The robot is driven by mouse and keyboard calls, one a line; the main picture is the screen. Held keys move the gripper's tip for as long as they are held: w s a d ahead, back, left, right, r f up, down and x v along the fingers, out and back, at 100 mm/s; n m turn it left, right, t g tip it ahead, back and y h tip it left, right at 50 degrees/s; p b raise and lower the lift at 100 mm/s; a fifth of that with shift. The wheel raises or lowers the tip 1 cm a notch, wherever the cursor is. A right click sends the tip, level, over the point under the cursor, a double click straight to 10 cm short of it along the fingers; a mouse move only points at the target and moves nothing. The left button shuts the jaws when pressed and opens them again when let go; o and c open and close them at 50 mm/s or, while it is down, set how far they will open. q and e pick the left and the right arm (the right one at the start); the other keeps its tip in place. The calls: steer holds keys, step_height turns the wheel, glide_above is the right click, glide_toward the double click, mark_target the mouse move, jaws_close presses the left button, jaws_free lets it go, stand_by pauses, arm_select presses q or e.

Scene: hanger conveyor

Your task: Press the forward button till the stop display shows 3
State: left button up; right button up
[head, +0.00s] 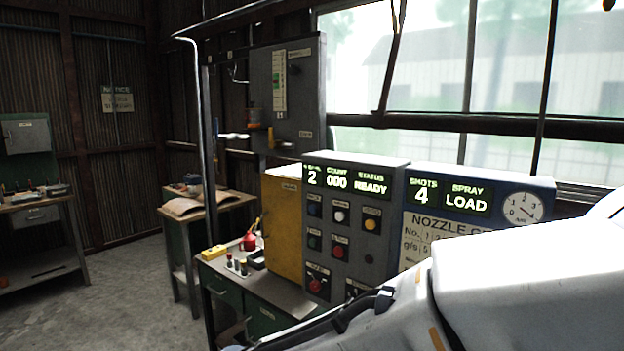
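The grey control box (392,172) stands on a green bench in the head view. Its lit display (345,181) reads 2 in the left field, COUNT 000 and STATUS READY; the left field's label is hard to read. Below it are several buttons, including a white button (340,215), a yellow button (370,224) and a red button (338,251). Their labels are too small to read, so I cannot tell which is forward. My white right arm crosses the lower right and hides the box's lower right part. Neither gripper shows.
A second panel (437,222) at the right reads SHOTS 4, SPRAY LOAD, with a round dial (522,208). Open floor lies left.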

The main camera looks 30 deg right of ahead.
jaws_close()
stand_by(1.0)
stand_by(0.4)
